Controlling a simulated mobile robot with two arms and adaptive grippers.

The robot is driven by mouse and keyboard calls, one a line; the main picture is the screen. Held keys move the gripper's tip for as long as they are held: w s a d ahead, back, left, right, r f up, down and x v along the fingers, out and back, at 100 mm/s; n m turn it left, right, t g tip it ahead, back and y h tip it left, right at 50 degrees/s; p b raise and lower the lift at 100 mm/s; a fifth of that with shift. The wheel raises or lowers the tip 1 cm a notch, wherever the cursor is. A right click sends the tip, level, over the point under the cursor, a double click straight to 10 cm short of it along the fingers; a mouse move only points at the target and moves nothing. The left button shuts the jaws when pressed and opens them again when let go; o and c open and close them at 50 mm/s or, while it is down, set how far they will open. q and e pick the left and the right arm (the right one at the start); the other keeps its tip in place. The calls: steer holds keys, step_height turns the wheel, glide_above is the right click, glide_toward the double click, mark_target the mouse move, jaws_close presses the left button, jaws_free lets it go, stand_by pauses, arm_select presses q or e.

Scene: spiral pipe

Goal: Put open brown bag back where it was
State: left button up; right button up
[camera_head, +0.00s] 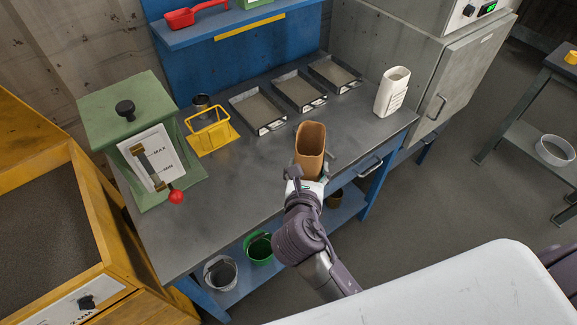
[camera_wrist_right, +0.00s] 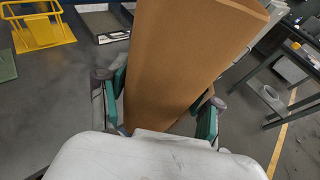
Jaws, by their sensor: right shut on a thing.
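The open brown bag (camera_head: 310,142) is upright with its mouth facing up, near the front edge of the grey-topped workbench (camera_head: 240,190). My right gripper (camera_head: 312,180) is shut on the lower part of the bag from the front. In the right wrist view the bag (camera_wrist_right: 185,50) stands between the two green-padded fingers (camera_wrist_right: 158,100) and looks tilted. I cannot tell whether its bottom touches the bench. My left gripper is not in view.
Several shallow trays (camera_head: 258,111) line the back of the bench. A white container (camera_head: 392,91) stands at the right end. A yellow wire holder (camera_head: 209,133) and a green box (camera_head: 142,140) with a red-knobbed lever are on the left. The bench's middle front is clear.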

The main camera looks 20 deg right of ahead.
steer(key=w+f, duration=0.3)
steer(key=w+a+f, duration=0.1)
steer(key=w+f, duration=0.6)
steer(key=w, duration=0.1)
steer(key=shift+a+f, duration=0.4)
steer(key=o, duration=1.5)
steer(key=shift+f, duration=0.1)
steer(key=shift+r, duration=0.2)
steer(key=b+v, duration=0.1)
steer(key=v, duration=1.1)
steer(key=shift+f, duration=0.1)
